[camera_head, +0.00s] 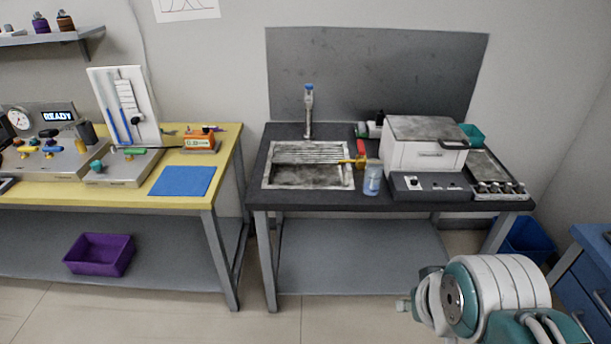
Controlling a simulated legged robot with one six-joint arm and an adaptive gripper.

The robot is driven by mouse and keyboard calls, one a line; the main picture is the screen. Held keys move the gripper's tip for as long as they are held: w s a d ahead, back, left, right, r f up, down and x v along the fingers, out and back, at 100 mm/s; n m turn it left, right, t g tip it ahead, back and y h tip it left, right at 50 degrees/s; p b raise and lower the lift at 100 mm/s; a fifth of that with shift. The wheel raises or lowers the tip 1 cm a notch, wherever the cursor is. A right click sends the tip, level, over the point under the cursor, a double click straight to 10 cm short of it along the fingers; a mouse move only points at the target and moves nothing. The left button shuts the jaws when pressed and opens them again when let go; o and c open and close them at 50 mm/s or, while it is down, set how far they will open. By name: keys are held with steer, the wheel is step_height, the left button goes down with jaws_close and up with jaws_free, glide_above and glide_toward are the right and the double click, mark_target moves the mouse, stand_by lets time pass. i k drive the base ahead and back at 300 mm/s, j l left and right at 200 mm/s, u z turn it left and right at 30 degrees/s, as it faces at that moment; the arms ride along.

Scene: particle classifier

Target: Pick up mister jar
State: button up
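A small clear jar with a pale blue body (372,180) stands upright on the dark bench (420,204), near its front edge. I take it to be the mister jar. It is just right of the sink and left of a white boxy machine. A yellow and red fitting (360,161) is close behind its top; I cannot tell whether they touch. Part of my white and teal arm shows at the lower right, in front of the bench and well apart from the jar. I cannot make out my gripper's fingers.
The sink (266,178) has a rack and a blue-topped tap (308,108). The white machine (424,152) crowds the jar's right. A yellow-topped table (228,150) stands left, across a gap. A blue cabinet (590,265) is at right. The floor before the bench is clear.

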mark_target(373, 169)
steer(key=i+j, duration=0.4)
steer(key=i+j+z, duration=0.1)
steer(key=i+j, duration=0.3)
steer(key=j, duration=0.2)
steer(key=i+j, duration=0.4)
steer(key=j, duration=0.15)
